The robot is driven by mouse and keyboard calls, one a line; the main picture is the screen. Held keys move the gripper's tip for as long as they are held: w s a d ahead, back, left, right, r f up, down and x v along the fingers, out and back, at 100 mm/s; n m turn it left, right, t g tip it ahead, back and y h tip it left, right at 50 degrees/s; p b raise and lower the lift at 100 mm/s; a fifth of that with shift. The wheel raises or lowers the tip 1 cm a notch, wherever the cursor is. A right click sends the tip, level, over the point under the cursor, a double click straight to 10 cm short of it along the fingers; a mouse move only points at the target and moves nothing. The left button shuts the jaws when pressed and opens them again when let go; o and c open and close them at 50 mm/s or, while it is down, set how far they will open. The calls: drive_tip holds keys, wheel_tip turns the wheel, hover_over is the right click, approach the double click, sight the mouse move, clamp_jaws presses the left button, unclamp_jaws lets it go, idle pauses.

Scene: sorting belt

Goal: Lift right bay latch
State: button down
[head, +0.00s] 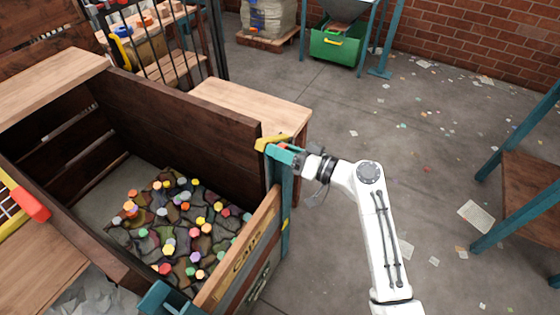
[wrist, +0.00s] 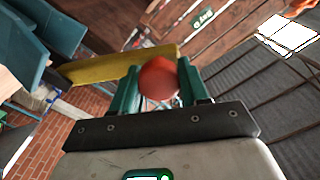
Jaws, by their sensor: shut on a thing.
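The latch is a yellow bar (head: 268,143) at the top of the teal post (head: 286,205), at the right front corner of the dark wooden bay. In the wrist view the yellow bar (wrist: 110,66) runs behind a round red knob (wrist: 158,78). My gripper (head: 281,152) reaches the latch from the right. Its teal fingers are shut on the red knob, one on each side, as the wrist view shows (wrist: 160,88). The knob is mostly hidden in the head view. The wooden front board (head: 240,262) below bears lettering and stands upright beside the post.
The bay's dark wall (head: 180,112) encloses a heap of dark lumps with coloured pieces (head: 175,230). A wooden top (head: 250,100) lies behind the latch. A teal-legged wooden stand (head: 530,180) is at the far right. Littered concrete floor (head: 420,130) lies open between.

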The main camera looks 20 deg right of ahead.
drive_tip(key=w+d+r+m+p, duration=0.2)
drive_tip(key=w+d+r+m, duration=0.3)
drive_tip(key=w+d+m, duration=0.3)
drive_tip(key=shift+d+m, duration=1.5)
drive_tip(key=shift+m, duration=1)
drive_tip(key=shift+r, duration=0.1)
drive_tip(key=c, duration=0.6)
unclamp_jaws()
drive_tip(key=b+v, duration=0.1)
drive_tip(key=v, duration=0.9)
drive_tip(key=shift+s+d+b, duration=0.25)
drive_tip(key=shift+s+b, duration=0.05)
